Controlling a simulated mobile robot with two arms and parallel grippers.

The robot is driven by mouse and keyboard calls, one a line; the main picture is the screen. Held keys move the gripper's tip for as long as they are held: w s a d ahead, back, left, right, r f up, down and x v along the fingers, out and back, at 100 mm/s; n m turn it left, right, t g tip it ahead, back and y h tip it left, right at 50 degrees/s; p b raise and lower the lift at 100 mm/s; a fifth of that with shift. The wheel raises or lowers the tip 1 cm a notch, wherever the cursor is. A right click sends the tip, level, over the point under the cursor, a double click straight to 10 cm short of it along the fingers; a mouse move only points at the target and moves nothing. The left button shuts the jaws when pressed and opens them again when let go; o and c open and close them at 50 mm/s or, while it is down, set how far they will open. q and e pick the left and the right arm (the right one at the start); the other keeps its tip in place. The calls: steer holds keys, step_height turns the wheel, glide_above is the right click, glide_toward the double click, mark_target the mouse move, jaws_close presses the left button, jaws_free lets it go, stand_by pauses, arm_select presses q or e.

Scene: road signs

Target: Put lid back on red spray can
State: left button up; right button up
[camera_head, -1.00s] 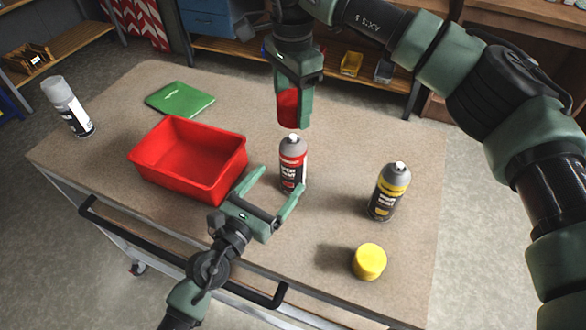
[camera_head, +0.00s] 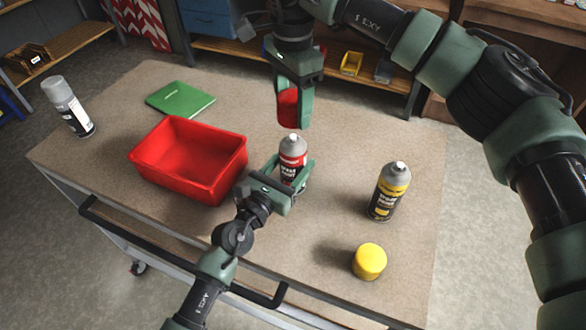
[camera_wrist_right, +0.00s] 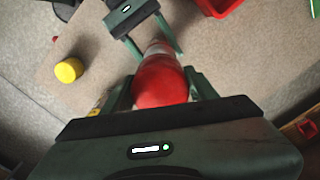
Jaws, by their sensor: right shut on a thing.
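The red spray can (camera_head: 292,149), with a grey top and no lid on it, stands upright on the table. My left gripper (camera_head: 289,165) is around its body, one finger on each side; the fingers look a little apart from the can. My right gripper (camera_head: 295,120) points down and is shut on the red lid (camera_head: 287,107), above and behind the can. In the right wrist view the red lid (camera_wrist_right: 160,82) sits between the fingers and hides most of the can beyond it.
A red bin (camera_head: 190,160) stands left of the can on the table (camera_head: 335,215). A yellow-label can (camera_head: 389,190) and a yellow lid (camera_head: 369,262) are at the right.

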mark_target(293, 136)
arm_select(q)
jaws_close()
arm_select(e)
steer(key=shift+f, duration=2.5)
steer(key=shift+f, duration=0.1)
steer(key=shift+f, duration=0.8)
steer(key=shift+f, duration=0.6)
steer(key=o, duration=1.4)
steer(key=shift+c, duration=0.2)
step_height(293, 136, up, 12)
